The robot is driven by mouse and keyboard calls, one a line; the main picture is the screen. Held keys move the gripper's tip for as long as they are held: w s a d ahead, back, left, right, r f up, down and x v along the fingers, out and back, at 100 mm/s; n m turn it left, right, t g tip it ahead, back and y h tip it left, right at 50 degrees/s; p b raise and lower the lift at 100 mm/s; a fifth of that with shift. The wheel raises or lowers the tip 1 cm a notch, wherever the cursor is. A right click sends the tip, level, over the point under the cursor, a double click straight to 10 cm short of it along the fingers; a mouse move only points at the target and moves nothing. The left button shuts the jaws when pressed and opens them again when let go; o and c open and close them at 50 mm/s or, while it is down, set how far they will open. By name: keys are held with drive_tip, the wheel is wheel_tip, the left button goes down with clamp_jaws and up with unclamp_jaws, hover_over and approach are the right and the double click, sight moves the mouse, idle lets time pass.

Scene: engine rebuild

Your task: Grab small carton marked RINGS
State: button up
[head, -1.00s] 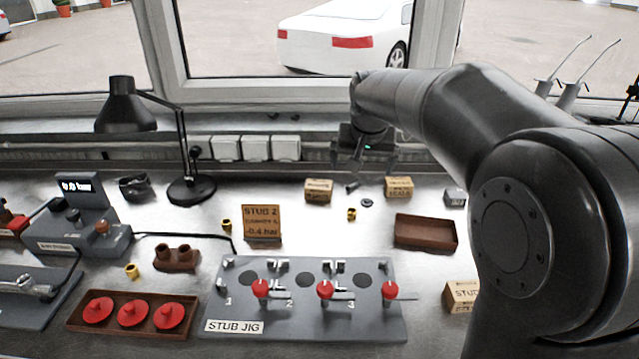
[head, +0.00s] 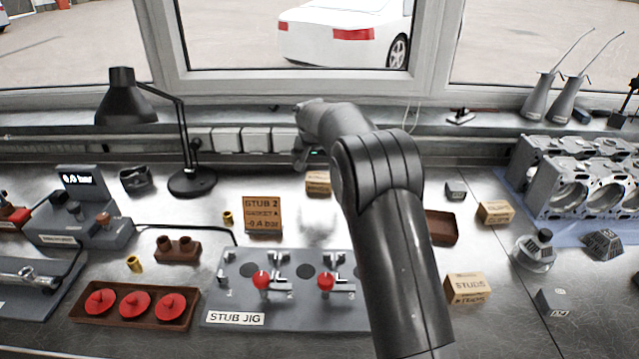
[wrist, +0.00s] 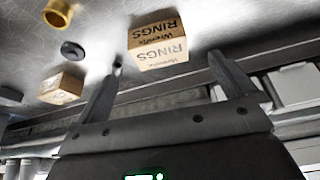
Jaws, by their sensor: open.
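The small carton marked RINGS (wrist: 158,47) is a tan cardboard box lying between and just beyond the fingertips in the wrist view, with its printing upside down there. In the head view the carton (head: 318,184) stands on the metal bench near the back edge, left of my arm. My gripper (wrist: 167,60) is open and empty, its two fingers spread wider than the carton. In the head view the gripper (head: 308,156) is small and partly hidden, just behind and above the carton. No contact with the carton is visible.
Another small carton (wrist: 62,88), a dark round part (wrist: 73,50) and a brass bushing (wrist: 58,14) lie near it. The STUB 2 sign (head: 262,216) and stub jig (head: 235,290) stand in front; a desk lamp (head: 190,183) is left. White sockets (head: 256,139) line the back.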

sight(319, 177)
drive_tip(key=x, duration=0.3)
drive_tip(key=shift+w+f, duration=0.15)
drive_tip(key=shift+f, duration=0.2)
drive_tip(key=x, duration=0.5)
drive_tip(key=shift+w+d+r, duration=0.1)
drive_tip(key=shift+w+d, duration=0.05)
drive_tip(key=shift+w, duration=0.15)
drive_tip(key=shift+c, duration=0.6)
drive_tip(key=c, duration=0.9)
